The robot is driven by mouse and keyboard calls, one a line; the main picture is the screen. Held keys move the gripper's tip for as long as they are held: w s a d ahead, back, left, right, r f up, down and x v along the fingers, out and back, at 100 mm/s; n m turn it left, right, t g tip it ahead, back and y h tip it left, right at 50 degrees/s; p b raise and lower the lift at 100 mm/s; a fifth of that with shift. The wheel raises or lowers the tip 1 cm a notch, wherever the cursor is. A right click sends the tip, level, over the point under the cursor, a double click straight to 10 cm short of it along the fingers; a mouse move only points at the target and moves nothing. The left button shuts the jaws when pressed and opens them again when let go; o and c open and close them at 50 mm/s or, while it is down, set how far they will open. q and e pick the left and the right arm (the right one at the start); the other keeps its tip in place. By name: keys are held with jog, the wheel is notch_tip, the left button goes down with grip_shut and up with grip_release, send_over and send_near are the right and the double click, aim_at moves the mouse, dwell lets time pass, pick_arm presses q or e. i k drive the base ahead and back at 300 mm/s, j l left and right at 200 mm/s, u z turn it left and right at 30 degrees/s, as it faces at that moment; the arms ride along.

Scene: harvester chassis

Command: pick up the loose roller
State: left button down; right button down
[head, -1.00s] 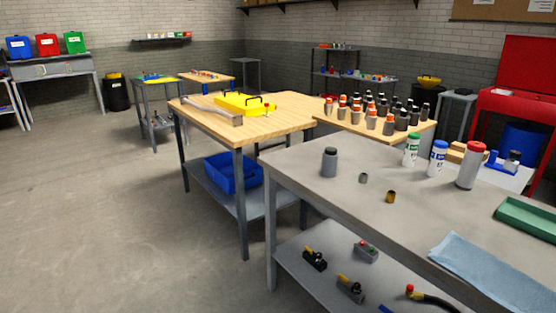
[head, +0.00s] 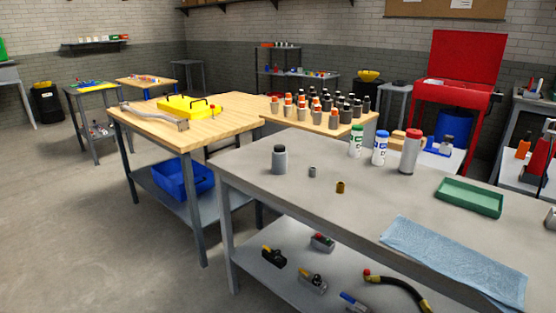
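A single grey cylinder with a darker, narrower top (head: 279,160) stands upright on the grey metal table (head: 262,189), near its far left corner. It stands apart from the other items and looks like the loose roller. Beside it to the right are a small grey sleeve (head: 312,171) and a small brass sleeve (head: 340,187). Neither of my grippers is in the head view.
A wooden bench (head: 225,130) behind holds several orange-topped and dark cylinders, a yellow case (head: 187,106) and a metal bar. White bottles, a grey red-capped bottle (head: 411,152), a green tray (head: 470,197) and a blue cloth (head: 455,260) share the metal table. Open floor lies left.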

aim_at(279, 161)
jog(key=i+l, duration=0.1)
jog(key=i, duration=0.35)
jog(key=i+l, duration=0.1)
jog(key=i, duration=0.35)
jog(key=z, duration=0.05)
